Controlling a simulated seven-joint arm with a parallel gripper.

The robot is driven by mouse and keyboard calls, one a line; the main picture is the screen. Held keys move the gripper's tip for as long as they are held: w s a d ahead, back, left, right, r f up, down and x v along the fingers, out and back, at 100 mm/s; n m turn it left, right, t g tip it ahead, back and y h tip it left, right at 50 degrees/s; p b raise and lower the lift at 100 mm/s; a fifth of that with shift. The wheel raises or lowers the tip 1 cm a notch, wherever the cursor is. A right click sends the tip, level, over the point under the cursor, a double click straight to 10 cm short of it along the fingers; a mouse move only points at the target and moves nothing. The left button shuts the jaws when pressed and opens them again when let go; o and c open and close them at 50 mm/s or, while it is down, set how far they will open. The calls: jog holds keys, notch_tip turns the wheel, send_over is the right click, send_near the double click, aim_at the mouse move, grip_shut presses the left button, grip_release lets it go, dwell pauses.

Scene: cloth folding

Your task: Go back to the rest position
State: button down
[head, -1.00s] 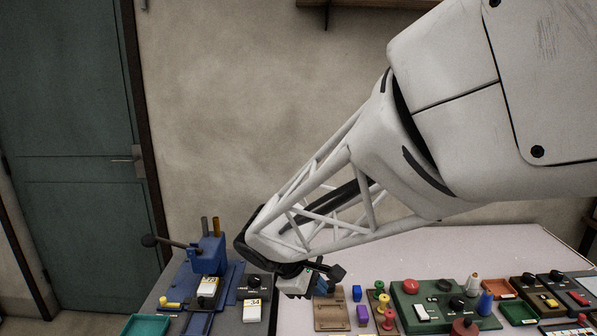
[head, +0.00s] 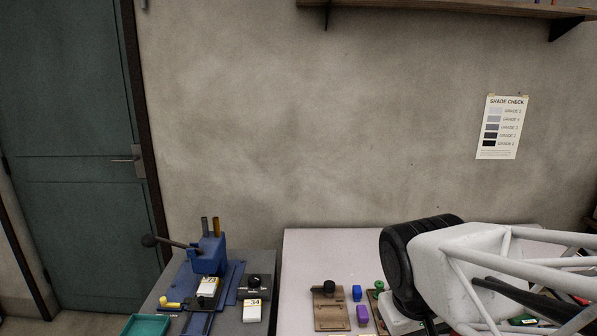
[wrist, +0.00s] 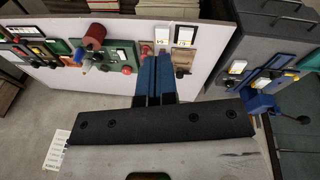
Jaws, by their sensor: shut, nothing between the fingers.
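My gripper (wrist: 154,78) shows in the wrist view as two blue fingers pressed together above a wide dark bar. It is shut and empty, and it points toward the pale tabletop (wrist: 213,38) without visibly touching anything. In the head view, my white lattice arm link with its black rounded end is at the lower right, over the right part of the table. The gripper itself is not clearly visible there. The arm hides part of the table's contents.
A blue lever press (head: 208,255) stands on a grey bench at left, near a teal tray (head: 146,325). A wooden board (head: 330,308), a blue block (head: 356,293) and a purple block (head: 362,315) lie on the pale table. A shelf (head: 440,8) and a shade poster (head: 501,127) are on the wall.

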jog(key=shift+s+d+r+m+t+y, duration=0.1)
jog(key=shift+s+d+m+t+y, duration=0.15)
jog(key=shift+s+m, duration=0.55)
jog(key=shift+s+d+r+m+t+y, duration=0.15)
jog(key=shift+s+d+m+y, duration=0.2)
jog(key=shift+s, duration=0.7)
jog(key=c, duration=1.8)
grip_release()
